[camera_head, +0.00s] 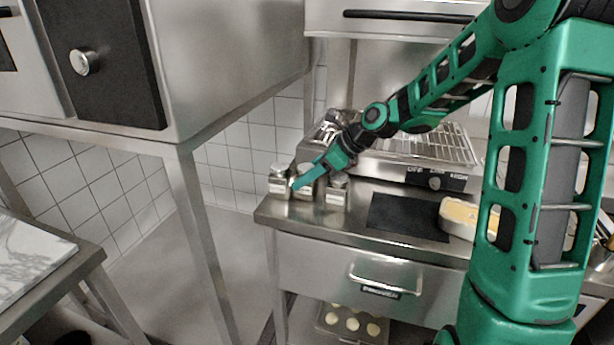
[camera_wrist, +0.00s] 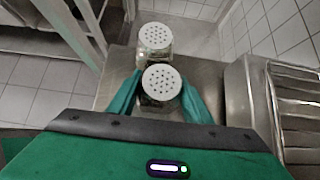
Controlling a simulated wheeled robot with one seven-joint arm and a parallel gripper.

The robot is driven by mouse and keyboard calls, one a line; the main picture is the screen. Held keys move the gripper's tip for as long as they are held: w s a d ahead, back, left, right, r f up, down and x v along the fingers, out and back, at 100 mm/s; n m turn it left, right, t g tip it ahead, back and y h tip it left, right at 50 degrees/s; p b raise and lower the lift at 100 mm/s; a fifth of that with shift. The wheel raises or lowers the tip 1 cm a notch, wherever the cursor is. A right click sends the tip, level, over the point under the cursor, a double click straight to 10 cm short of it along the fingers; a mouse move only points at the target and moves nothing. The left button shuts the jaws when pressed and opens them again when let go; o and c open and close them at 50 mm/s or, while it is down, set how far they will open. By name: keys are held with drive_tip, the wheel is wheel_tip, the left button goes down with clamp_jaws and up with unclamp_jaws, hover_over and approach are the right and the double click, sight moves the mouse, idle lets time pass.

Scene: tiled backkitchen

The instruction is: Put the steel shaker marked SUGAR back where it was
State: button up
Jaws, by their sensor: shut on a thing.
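Several small steel shakers with perforated lids stand at the left end of the steel counter. In the head view one is at the left (camera_head: 279,184), one is in the middle (camera_head: 304,190) and one is at the right (camera_head: 337,192). Their markings are too small to read. My gripper (camera_head: 301,182) is shut on the middle shaker, whose round lid (camera_wrist: 162,82) shows between the fingers in the wrist view. Another shaker (camera_wrist: 155,40) stands just beyond it. I cannot tell whether the held shaker touches the counter.
The steel counter (camera_head: 290,212) ends just left of the shakers. A black mat (camera_head: 405,216) lies to the right, with a pale tub (camera_head: 458,216) beside it. A grill appliance (camera_head: 415,172) stands behind. A tiled wall (camera_head: 235,150) is at the back left.

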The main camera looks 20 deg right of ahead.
drive_tip(key=o, duration=1.3)
drive_tip(key=shift+f, duration=0.1)
drive_tip(key=shift+c, duration=0.2)
drive_tip(key=v, duration=1.2)
drive_tip(key=s+d+f+n+g+h, duration=0.1)
drive_tip(key=s+d+f+n+h, duration=0.1)
drive_tip(key=s+n, duration=0.4)
drive_tip(key=s+d+f+n+g+h, duration=0.2)
drive_tip(key=s+d+n, duration=0.3)
drive_tip(key=s, duration=1.2)
drive_tip(key=s+d+f+n+g+h, duration=0.2)
drive_tip(key=s+n, duration=0.5)
drive_tip(key=s, duration=0.4)
drive_tip(key=shift+s+d+f+n+h, duration=0.25)
drive_tip(key=shift+d+f+n+h, duration=0.2)
drive_tip(key=shift+d+f, duration=0.6)
